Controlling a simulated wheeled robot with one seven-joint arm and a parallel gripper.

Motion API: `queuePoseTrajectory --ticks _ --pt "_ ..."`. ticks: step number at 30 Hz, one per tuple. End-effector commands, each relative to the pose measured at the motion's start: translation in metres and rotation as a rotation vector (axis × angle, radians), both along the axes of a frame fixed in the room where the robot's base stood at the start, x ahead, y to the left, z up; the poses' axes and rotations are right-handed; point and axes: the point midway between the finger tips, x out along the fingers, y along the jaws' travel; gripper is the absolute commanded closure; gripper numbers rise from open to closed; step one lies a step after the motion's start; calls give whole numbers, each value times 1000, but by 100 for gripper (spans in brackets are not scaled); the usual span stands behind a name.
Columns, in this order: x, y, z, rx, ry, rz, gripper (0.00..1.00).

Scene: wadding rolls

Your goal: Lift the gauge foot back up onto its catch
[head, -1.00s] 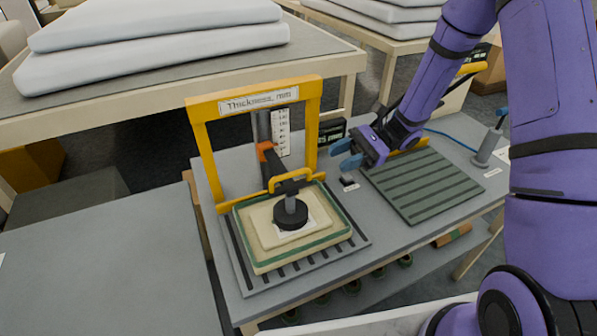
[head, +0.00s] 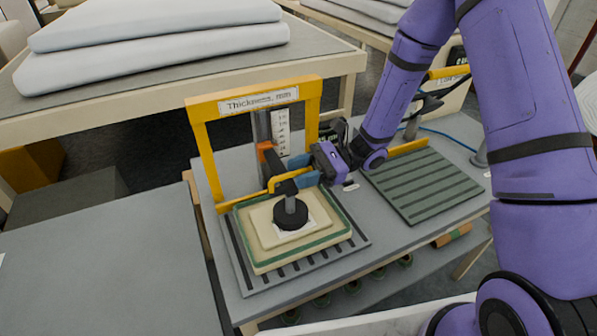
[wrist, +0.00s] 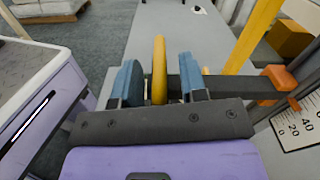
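The gauge foot (head: 291,213), a black disc on a grey stem, sits down on a cream pad in a green-edged tray. A black arm with a yellow loop handle (head: 278,185) joins it to the yellow gauge frame (head: 203,150). An orange piece (head: 265,147) is on the mast; I cannot tell where the catch is. My gripper (head: 296,177) is at the handle. In the wrist view the yellow handle (wrist: 159,70) stands between the two blue fingers of my gripper (wrist: 158,82), with gaps on both sides. The fingers are open.
A white scale (wrist: 298,125) is beside the mast. A dark green ribbed mat (head: 425,185) lies right of the gauge on the grey bench. A table with white wadding (head: 150,50) stands behind. The grey surface at left (head: 100,260) is clear.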

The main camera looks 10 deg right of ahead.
Motion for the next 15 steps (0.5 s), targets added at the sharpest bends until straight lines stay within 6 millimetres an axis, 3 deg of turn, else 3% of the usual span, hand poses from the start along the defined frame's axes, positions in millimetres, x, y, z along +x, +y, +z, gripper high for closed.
queuePoseTrajectory --ticks 11,15 --pt "-2 6 0 0 0 0 61" --pt "-2 6 0 0 0 0 89"
